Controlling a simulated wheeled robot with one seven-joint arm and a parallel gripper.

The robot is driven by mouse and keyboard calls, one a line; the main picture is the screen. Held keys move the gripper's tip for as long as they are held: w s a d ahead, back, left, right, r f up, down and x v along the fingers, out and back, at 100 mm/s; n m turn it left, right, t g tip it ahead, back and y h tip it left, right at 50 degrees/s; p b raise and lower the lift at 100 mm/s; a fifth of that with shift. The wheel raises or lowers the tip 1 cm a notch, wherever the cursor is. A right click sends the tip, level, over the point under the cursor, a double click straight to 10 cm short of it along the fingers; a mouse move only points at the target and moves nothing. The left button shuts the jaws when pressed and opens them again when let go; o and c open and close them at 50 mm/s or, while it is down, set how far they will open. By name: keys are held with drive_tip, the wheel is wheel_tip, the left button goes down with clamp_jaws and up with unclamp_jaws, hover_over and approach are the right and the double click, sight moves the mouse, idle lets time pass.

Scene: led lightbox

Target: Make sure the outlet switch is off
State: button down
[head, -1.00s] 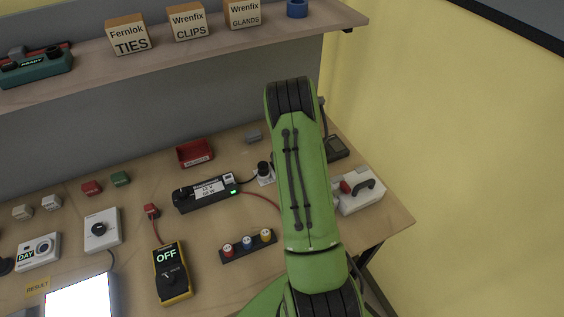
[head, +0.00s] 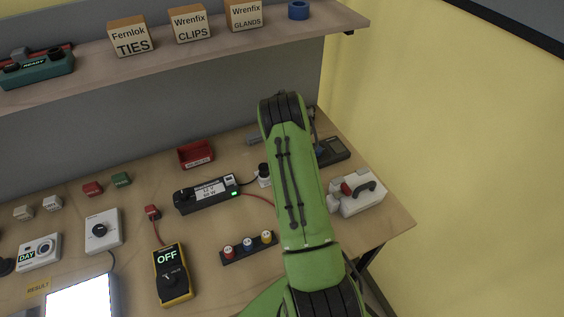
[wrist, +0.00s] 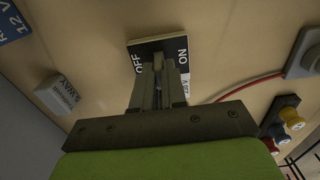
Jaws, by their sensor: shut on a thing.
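The outlet switch (wrist: 172,46) shows in the wrist view as a dark plate with OFF lettered on its left side and ON on its right. My gripper (wrist: 158,72) is over the middle of the plate, its fingers close together and shut on the switch's lever. The fingers hide the lever, so I cannot tell which way it leans. In the head view my green arm covers the gripper and the switch.
In the wrist view a grey 2-WAY block (wrist: 57,95) lies to the left. A grey box (wrist: 303,55) with a red cable and a dark strip of coloured sockets (wrist: 284,124) are at right. In the head view a white box with a dark handle (head: 357,192) stands right of my arm.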

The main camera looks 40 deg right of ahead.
drive_tip(key=shift+w+d+f+g+y+b, duration=0.15)
drive_tip(key=shift+w+g+b, duration=0.1)
drive_tip(key=shift+g+b, duration=0.25)
drive_tip(key=shift+w+f+g+y+b, duration=0.1)
drive_tip(key=shift+w+g+y+b, duration=0.1)
drive_tip(key=shift+g+b, duration=0.3)
drive_tip(key=shift+g, duration=0.3)
drive_tip(key=shift+w+r+b, duration=0.15)
drive_tip(key=shift+b, duration=0.35)
drive_tip(key=c, duration=1.2)
unclamp_jaws()
